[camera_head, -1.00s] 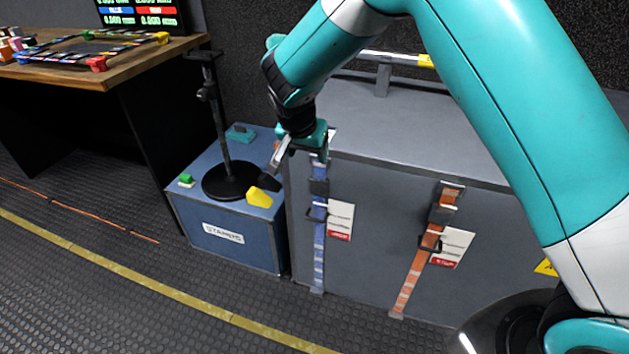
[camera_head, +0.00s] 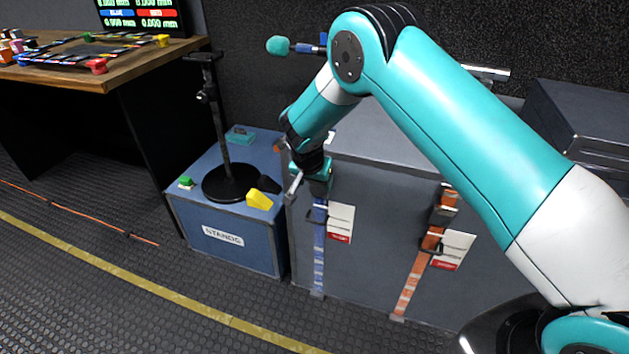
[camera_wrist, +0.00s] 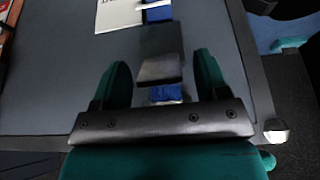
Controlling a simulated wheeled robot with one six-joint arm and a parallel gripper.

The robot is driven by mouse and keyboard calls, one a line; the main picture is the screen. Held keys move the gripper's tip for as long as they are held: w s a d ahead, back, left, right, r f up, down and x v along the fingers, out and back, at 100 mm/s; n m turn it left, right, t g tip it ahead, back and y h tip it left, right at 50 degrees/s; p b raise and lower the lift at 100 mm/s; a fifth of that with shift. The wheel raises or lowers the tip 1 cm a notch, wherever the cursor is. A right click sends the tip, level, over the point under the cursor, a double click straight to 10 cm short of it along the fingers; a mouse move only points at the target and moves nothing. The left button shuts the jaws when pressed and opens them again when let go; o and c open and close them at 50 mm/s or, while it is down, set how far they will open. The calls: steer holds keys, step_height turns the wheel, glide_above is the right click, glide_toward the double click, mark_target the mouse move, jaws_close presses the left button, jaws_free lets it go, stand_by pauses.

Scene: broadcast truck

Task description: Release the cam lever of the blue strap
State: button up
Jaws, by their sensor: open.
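The blue strap (camera_head: 319,258) runs down the front of a large grey case, at its left end. It also shows in the wrist view (camera_wrist: 166,94), above and below a dark cam buckle (camera_wrist: 160,55). My gripper (camera_wrist: 155,75) is open, with one teal finger on each side of the buckle's near end. I cannot tell whether either finger touches it. In the head view my gripper (camera_head: 308,188) is at the upper part of the strap and hides the buckle there.
An orange strap (camera_head: 413,270) with its own dark buckle and tag is further right on the grey case (camera_head: 365,250). A white tag (camera_head: 340,221) hangs beside the blue strap. A blue box (camera_head: 257,243) bearing a black stand (camera_head: 231,184) is close on the left.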

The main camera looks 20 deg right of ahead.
steer(key=c, duration=0.9)
steer(key=shift+w+d+r+g+y, duration=0.2)
steer(key=shift+g+y, duration=0.1)
steer(key=shift+g, duration=0.1)
steer(key=shift+w+g+y, duration=0.1)
steer(key=shift+g+y, duration=0.3)
steer(key=shift+g, duration=0.1)
steer(key=o, duration=0.9)
steer(key=shift+r, duration=0.1)
steer(key=p+v, duration=0.1)
steer(key=v, duration=1.6)
